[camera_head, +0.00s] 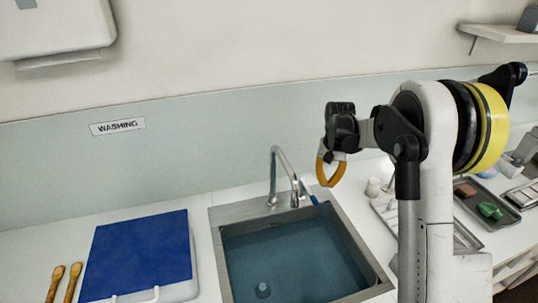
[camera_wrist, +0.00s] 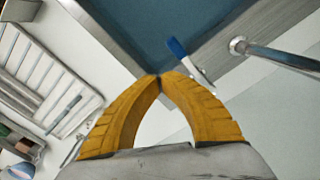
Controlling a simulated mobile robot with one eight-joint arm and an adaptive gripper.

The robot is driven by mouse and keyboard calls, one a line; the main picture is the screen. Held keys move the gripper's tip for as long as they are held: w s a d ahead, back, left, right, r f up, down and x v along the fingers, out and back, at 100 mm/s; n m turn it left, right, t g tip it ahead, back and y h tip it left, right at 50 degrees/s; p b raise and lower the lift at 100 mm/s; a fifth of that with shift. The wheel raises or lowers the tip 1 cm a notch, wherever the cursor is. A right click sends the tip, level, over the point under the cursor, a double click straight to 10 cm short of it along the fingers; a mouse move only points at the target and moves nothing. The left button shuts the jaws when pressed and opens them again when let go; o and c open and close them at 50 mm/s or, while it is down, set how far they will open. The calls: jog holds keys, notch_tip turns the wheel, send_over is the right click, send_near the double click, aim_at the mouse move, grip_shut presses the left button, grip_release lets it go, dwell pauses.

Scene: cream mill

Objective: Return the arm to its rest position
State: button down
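My arm is raised at the right of the head view. My gripper (camera_head: 329,183) hangs in the air above the back right corner of the sink, near the tap. In the wrist view its two yellow fingers (camera_wrist: 160,76) curve together and meet at the tips. The gripper is shut, with nothing visible between the fingers.
A water-filled sink (camera_head: 222,238) with a metal tap (camera_head: 277,160) is below. A blue board (camera_head: 140,250) and wooden spoons (camera_head: 54,280) lie at left. A rack (camera_wrist: 30,85) and a tray with a green item (camera_head: 490,211) are at right.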

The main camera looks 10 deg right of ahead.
jog(key=shift+s+r, duration=0.1)
jog(key=s+a+r+n+t+b, duration=0.1)
jog(key=s+a+r+t+b, duration=0.15)
jog(key=s+r, duration=0.35)
jog(key=s+a+r+n+t+b, duration=0.1)
jog(key=s+a+r+b, duration=0.2)
jog(key=s, duration=0.5)
jog(key=s+f+n+t+b, duration=0.1)
jog(key=s+f+t+b, duration=0.1)
jog(key=s, duration=0.6)
jog(key=s+a+f+t+b, duration=0.1)
jog(key=s+f+b, duration=0.1)
jog(key=s, duration=0.6)
jog(key=shift+a+f+n+t+b, duration=0.3)
jog(key=shift+f+n+t, duration=0.05)
jog(key=shift+n, duration=0.05)
jog(key=shift+a, duration=0.1)
